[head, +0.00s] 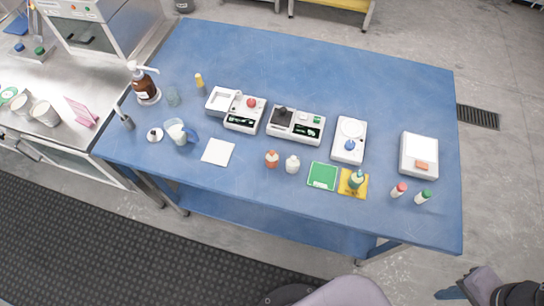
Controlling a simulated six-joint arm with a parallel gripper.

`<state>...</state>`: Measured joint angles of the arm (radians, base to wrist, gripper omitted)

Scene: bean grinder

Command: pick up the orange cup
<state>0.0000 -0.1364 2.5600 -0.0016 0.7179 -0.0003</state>
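A small orange container (272,159) stands upright near the front middle of the blue table. It is the only mostly orange vessel I see, and it is too small to tell whether it is an open cup or a capped bottle. A white bottle (292,164) stands close to its right. What looks like my gripper (458,291), with blue and lilac parts, is at the bottom right, past the table's front edge and far from the orange container. It is partly cut off by the frame, so its opening is unclear. I see nothing held.
Behind are white devices (295,124) in a row. A white sheet (218,152) lies left, a green pad (322,176) right. A green-topped bottle (357,179) stands on a yellow pad. A blue-handled jug (177,131) and brown pump bottle (144,83) stand left. The front strip is mostly clear.

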